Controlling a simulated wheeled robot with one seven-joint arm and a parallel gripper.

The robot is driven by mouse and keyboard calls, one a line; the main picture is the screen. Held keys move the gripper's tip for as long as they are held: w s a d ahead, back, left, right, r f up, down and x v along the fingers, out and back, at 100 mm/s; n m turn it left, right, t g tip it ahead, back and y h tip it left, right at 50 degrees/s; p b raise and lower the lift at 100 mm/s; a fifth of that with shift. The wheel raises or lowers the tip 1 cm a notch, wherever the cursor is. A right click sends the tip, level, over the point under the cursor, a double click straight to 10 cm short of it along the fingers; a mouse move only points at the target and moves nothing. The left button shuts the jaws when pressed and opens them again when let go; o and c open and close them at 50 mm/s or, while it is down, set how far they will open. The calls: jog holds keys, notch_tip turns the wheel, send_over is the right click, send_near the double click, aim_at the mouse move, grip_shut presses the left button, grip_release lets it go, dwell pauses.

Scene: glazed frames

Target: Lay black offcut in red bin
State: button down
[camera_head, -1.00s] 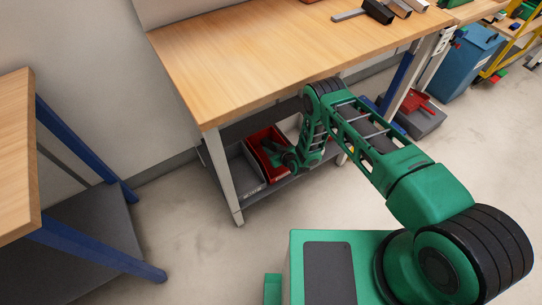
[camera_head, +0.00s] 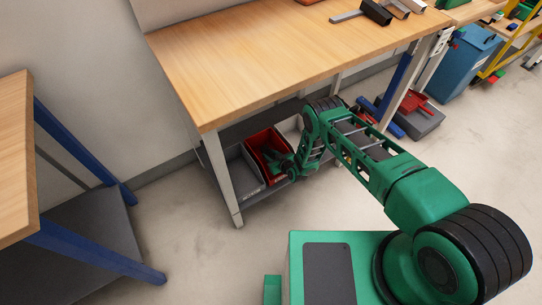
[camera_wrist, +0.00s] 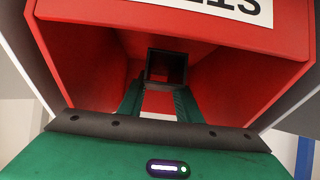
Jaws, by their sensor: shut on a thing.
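The red bin (camera_head: 263,138) stands on the low shelf under the workbench. In the wrist view the bin (camera_wrist: 285,85) fills most of the picture, with a white label at its top edge. My gripper (camera_head: 275,157) reaches into the bin's open front. In the wrist view my gripper (camera_wrist: 165,88) is shut on the black offcut (camera_wrist: 166,52), a short hollow square piece held between the fingertips. The offcut is within the bin's walls. I cannot tell whether it touches the bin floor. My gripper hides it in the head view.
A grey bin (camera_head: 243,174) stands left of the red one on the shelf. Several bars (camera_head: 377,12) lie on top. Floor between the benches is clear.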

jog(key=shift+f, duration=0.2)
jog(key=shift+f, duration=0.15)
jog(key=c, duration=1.3)
grip_release()
jog(key=shift+r, duration=0.45)
jog(key=shift+v, duration=6.15)
jog(key=shift+a+r, duration=0.1)
jog(key=shift+r, duration=0.05)
